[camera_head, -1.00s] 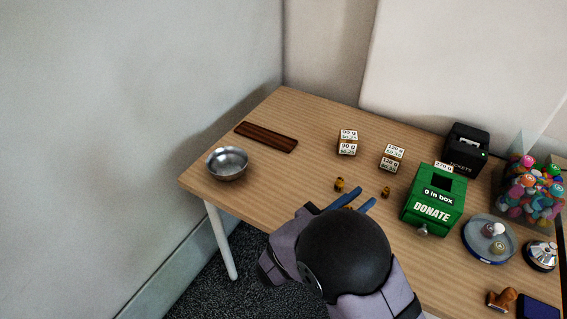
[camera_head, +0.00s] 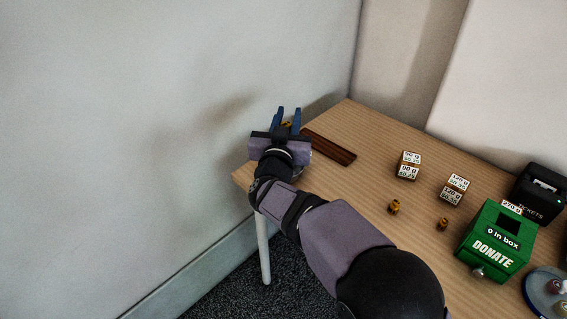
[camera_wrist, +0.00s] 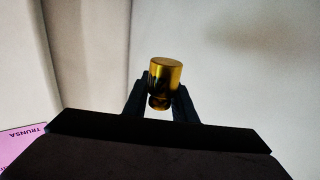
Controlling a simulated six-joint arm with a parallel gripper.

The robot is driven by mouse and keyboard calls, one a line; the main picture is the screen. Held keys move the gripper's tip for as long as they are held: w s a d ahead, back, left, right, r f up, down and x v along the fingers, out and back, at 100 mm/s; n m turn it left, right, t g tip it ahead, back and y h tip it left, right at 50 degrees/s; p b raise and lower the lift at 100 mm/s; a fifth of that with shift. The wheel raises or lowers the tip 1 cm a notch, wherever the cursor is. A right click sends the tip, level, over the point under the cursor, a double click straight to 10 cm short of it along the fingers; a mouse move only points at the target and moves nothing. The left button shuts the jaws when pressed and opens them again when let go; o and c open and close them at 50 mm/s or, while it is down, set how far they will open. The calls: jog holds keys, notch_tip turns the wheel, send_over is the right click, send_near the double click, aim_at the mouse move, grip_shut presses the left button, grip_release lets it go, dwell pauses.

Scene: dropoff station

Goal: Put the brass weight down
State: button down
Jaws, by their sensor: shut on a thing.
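A brass weight (camera_wrist: 165,76) is held between the dark fingers of my gripper (camera_wrist: 160,98) in the wrist view, with plain wall behind it. In the head view my gripper (camera_head: 288,112) points away at the table's far left corner, raised above the tabletop. A small bit of the brass weight (camera_head: 286,123) shows between its blue fingers. Two other small brass weights stand on the table, a left one (camera_head: 394,206) and a right one (camera_head: 442,224). The metal bowl is mostly or wholly hidden behind my gripper.
A dark wooden strip (camera_head: 330,148) lies just right of my gripper. Labelled blocks (camera_head: 409,165) (camera_head: 455,190), a green donation box (camera_head: 497,240) and a black ticket machine (camera_head: 537,193) stand farther right. The wall is close on the left.

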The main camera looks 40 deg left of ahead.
jog(key=shift+s+a+f+b, duration=0.15)
jog(key=shift+f+b, duration=0.1)
jog(key=shift+f, duration=2.4)
jog(key=shift+s+a+f+b, duration=0.1)
jog(key=shift+f+b, duration=0.1)
jog(key=shift+f, duration=2.45)
jog(key=shift+f, duration=0.1)
jog(key=shift+f, duration=0.15)
jog(key=c, duration=1.5)
grip_release()
jog(key=shift+o, duration=0.2)
jog(key=shift+r, duration=0.25)
jog(key=v, duration=1.2)
